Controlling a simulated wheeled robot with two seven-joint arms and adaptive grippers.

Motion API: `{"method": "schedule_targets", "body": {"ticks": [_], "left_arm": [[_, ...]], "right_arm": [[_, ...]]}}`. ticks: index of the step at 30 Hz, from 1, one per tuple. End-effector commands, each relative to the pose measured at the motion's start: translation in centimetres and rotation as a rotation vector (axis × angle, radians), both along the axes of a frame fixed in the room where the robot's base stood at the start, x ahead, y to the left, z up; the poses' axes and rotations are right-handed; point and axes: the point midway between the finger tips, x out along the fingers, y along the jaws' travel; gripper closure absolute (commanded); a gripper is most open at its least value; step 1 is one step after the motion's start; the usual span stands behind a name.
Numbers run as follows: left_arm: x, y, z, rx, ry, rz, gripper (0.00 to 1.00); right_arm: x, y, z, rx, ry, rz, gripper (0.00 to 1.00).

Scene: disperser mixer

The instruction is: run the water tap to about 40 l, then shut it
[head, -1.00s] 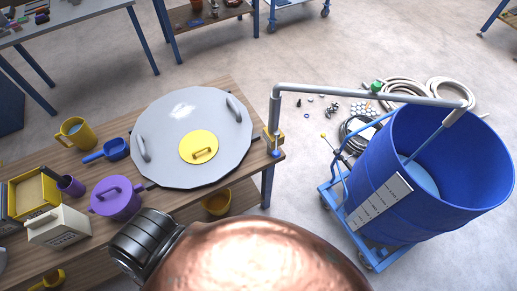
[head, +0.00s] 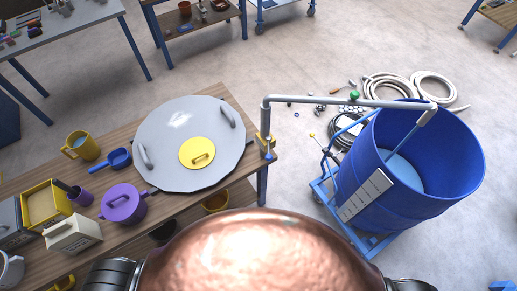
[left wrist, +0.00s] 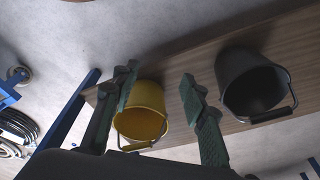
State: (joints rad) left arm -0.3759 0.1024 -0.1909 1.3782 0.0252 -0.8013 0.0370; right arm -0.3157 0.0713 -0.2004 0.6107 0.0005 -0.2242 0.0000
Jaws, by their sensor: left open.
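The water pipe (head: 330,102) rises at the bench's right corner and reaches over the open blue drum (head: 455,165). A green handle (head: 355,96) sits on top of the pipe about midway. A thin blue stream (head: 405,139) runs from the spout (head: 428,116) into the drum, where a pale blue water surface (head: 407,178) shows low down. A white scale strip (head: 365,196) is on the drum's side; its marks are too small to read. My left gripper (left wrist: 159,78) is open and empty in the left wrist view, clear of the pipe. My right gripper is out of view.
The wooden bench (head: 170,215) holds a large grey lid (head: 165,140), a purple pot (head: 123,205) and a yellow jug (head: 82,146). In the left wrist view, a yellow bucket (left wrist: 140,112) and a dark bucket (left wrist: 252,82) are near the fingers. Hoses (head: 390,88) lie behind the drum.

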Motion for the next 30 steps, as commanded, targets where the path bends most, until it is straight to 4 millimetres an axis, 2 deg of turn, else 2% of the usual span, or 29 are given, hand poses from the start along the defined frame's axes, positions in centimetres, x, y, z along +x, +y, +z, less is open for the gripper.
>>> {"method": "schedule_targets", "body": {"ticks": [1,2,3,6,9,14,22,24,26,30], "left_arm": [[2.1,-0.2,5.6,-0.004,-0.026,0.007,0.60],[3.1,-0.3,8.1,-0.006,-0.036,0.012,0.60],[4.1,-0.4,11.4,-0.010,-0.046,0.017,0.60],[5.9,-0.7,18.7,-0.017,-0.068,0.025,0.60],[6.7,-0.9,23.6,-0.022,-0.080,0.031,0.60],[7.1,-1.0,29.6,-0.028,-0.097,0.035,0.60],[7.8,-2.2,39.2,-0.054,-0.129,0.037,0.60],[8.5,-3.4,41.9,-0.077,-0.136,0.033,0.60],[9.4,-4.9,43.6,-0.107,-0.140,0.029,0.60],[11.6,-8.6,44.8,-0.172,-0.129,0.018,0.60]], "right_arm": [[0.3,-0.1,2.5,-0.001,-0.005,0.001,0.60],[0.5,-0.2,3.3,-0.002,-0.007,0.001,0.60],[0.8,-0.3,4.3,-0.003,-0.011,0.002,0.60],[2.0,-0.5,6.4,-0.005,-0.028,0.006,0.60],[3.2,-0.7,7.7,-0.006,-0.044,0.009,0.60],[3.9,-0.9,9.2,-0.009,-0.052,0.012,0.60],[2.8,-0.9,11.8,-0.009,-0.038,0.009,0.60],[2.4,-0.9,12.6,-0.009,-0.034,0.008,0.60],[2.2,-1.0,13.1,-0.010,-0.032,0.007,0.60],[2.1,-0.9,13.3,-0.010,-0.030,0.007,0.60]]}}
